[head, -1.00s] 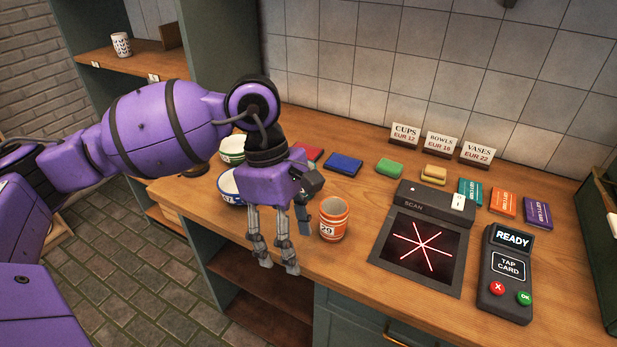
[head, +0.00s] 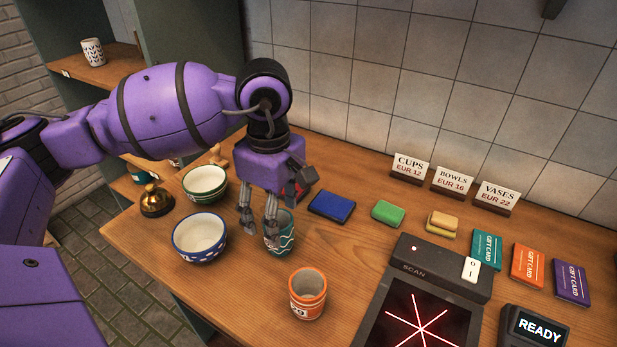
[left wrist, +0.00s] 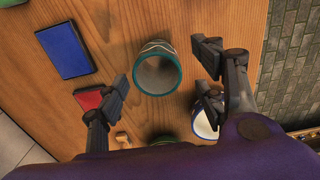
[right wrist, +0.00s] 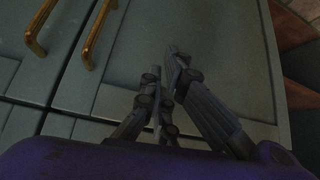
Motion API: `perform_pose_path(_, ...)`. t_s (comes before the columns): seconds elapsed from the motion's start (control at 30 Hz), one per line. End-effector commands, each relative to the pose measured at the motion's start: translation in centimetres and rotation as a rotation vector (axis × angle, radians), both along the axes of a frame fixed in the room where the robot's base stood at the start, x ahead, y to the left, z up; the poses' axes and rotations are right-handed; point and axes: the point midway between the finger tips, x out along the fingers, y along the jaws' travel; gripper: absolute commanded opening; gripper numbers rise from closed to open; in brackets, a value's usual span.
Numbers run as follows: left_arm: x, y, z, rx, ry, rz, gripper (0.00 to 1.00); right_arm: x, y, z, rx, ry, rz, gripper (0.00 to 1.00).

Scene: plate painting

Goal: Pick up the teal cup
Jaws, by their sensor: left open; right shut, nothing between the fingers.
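The teal cup (head: 283,240) stands upright on the wooden counter, partly hidden behind my left gripper in the head view. It has a wavy white pattern. My left gripper (head: 257,228) points down over the cup, its fingers spread. In the left wrist view the cup's open rim (left wrist: 158,72) shows ahead, between and beyond the open fingers of my left gripper (left wrist: 165,92). The fingers look apart from the cup. My right gripper (right wrist: 165,70) is shut and empty, in front of grey-green cabinet doors, and does not show in the head view.
An orange cup (head: 307,296) stands in front of the teal cup. A blue-rimmed bowl (head: 200,238), a green-rimmed bowl (head: 204,183) and a brass bell (head: 156,202) stand to the left. A blue pad (head: 332,206) lies behind right. The scanner (head: 425,318) is at right.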

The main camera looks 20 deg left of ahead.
Motion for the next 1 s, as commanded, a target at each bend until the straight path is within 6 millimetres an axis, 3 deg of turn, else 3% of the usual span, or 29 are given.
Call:
perform_pose_path(0.3,0.4,0.2,-4.2,-0.002,0.002,0.000,0.63,0.4,-0.1,1.0,-0.001,-0.016,-0.002,0.00)
perform_pose_path(0.57,0.4,0.2,-4.7,-0.002,0.002,0.000,0.63,1.1,0.0,1.2,0.001,-0.026,0.001,0.00)
perform_pose_path(1.0,0.4,0.2,-4.6,-0.002,0.000,0.000,0.10,1.2,0.1,1.2,0.002,-0.027,0.003,0.00)
